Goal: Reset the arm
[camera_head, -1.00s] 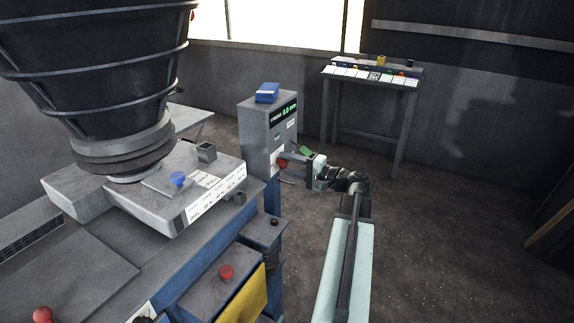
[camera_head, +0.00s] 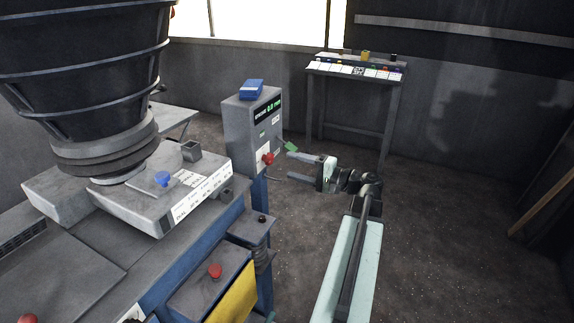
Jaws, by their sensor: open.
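My gripper (camera_head: 293,167) is in the middle of the view, at the end of my pale green and black arm (camera_head: 345,270). Its two fingers point left and stand apart, with nothing between them. It is beside the grey control box (camera_head: 240,135), to the right of a red knob (camera_head: 268,158) on the box's side. A visible gap lies between the fingertips and the knob. A green piece (camera_head: 291,147) shows just above the upper finger; I cannot tell what it belongs to.
The vibrating screen machine (camera_head: 85,60) fills the left side. A blue block (camera_head: 251,89) lies on the control box. A red button (camera_head: 215,271) sits on a lower box. A table (camera_head: 345,66) with small coloured items stands at the back. The floor to the right is clear.

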